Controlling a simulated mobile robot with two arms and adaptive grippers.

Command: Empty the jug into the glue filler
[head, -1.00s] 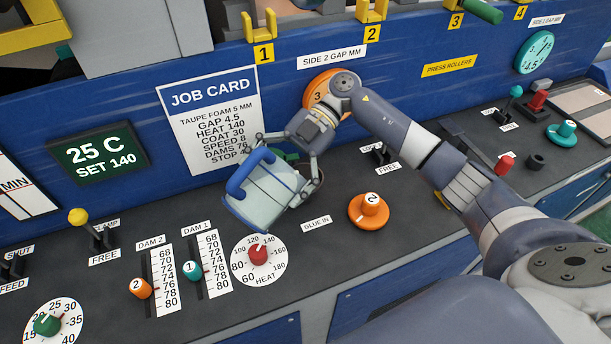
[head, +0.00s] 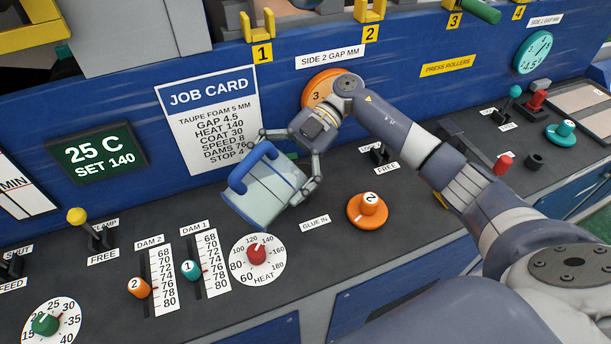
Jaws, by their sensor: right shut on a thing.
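The jug (head: 272,197) is a pale, translucent vessel with a blue handle (head: 240,178). It is held tilted above the black console, in front of the job card. My right gripper (head: 284,158) is shut on the jug, with its fingers at the jug's top and right side. A GLUE IN label (head: 315,222) lies on the console just right of the jug. The glue filler opening itself cannot be made out; the jug and gripper cover the area behind the label. A small bit of green shows behind the gripper. I cannot tell how much is in the jug. My left gripper is out of view.
An orange knob (head: 368,209) stands right of the label and a red heat dial (head: 257,254) in front of the jug. Dam sliders (head: 190,269) and a yellow-topped lever (head: 77,216) are at left. The blue panel with the job card (head: 213,125) rises behind.

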